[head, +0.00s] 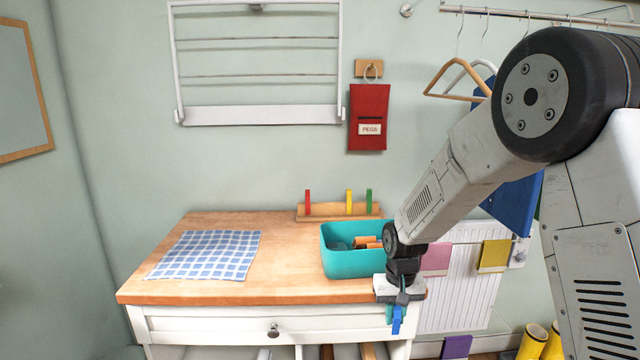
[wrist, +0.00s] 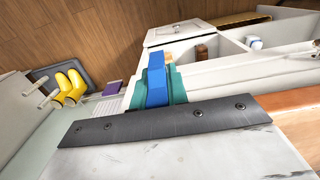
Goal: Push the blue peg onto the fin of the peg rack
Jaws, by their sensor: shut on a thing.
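The blue peg (head: 397,322) is held in my gripper (head: 397,310), in front of the right end of the cabinet and below the worktop edge. In the wrist view the blue peg (wrist: 157,80) stands out between the teal finger pads, which are shut on it. The wooden peg rack (head: 330,214) stands at the back of the worktop against the wall. A red peg (head: 308,202), a yellow peg (head: 349,201) and a green peg (head: 369,201) are on it. A gap shows between the red and yellow pegs. My gripper is well apart from the rack, nearer the front.
A teal bin (head: 352,263) with orange and dark items stands on the worktop (head: 283,270) in front of the rack. A blue checked cloth (head: 208,255) lies at left. A white radiator (head: 465,285) with hanging cloths and yellow boots (head: 535,342) are at right.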

